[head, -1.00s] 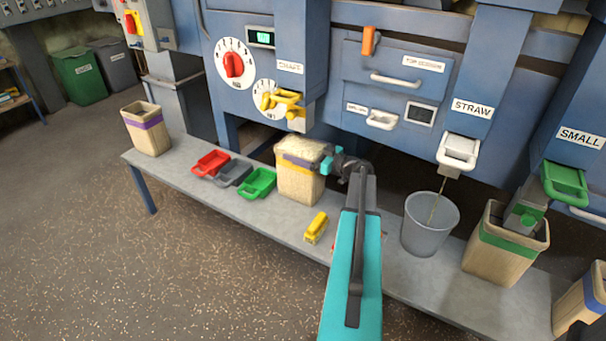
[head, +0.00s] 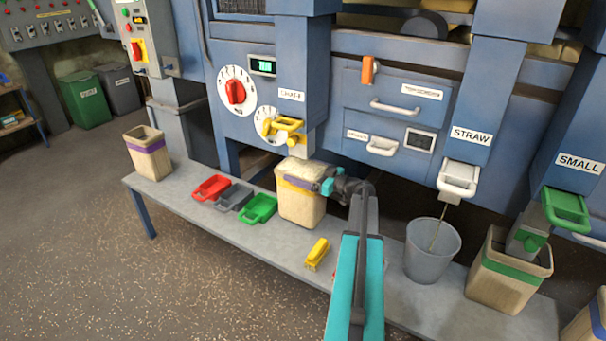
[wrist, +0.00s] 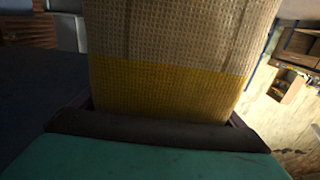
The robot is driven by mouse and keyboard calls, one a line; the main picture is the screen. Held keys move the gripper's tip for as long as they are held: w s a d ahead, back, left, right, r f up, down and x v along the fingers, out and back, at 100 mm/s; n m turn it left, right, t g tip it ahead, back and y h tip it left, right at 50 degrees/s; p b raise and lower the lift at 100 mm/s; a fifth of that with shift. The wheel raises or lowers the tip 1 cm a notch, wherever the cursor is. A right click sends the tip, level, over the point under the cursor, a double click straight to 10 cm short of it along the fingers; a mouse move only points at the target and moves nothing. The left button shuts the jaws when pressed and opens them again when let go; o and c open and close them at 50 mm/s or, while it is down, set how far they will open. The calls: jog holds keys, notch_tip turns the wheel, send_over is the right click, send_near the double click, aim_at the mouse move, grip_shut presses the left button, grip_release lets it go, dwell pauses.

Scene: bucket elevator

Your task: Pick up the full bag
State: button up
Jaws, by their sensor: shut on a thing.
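The full bag (head: 300,207) is a tan woven sack with a yellow band near its top. In the head view it is at the bench's middle, under the yellow-handled spout, filled up to its top. My gripper (head: 327,186) is shut on its upper part from the right, at the band. In the wrist view the bag's woven side (wrist: 175,50) and yellow band fill the middle, close against my gripper (wrist: 155,125). I cannot tell for sure whether the bag's base is touching the bench.
A grey bucket (head: 431,250) and a green-banded bag (head: 508,272) stand to the right. The yellow spout (head: 284,130) hangs above.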

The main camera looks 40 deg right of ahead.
jog(key=r+v, duration=0.1)
jog(key=v, duration=1.7)
jog(key=shift+r+p, duration=0.2)
jog(key=shift+p, duration=0.15)
jog(key=shift+w, duration=0.1)
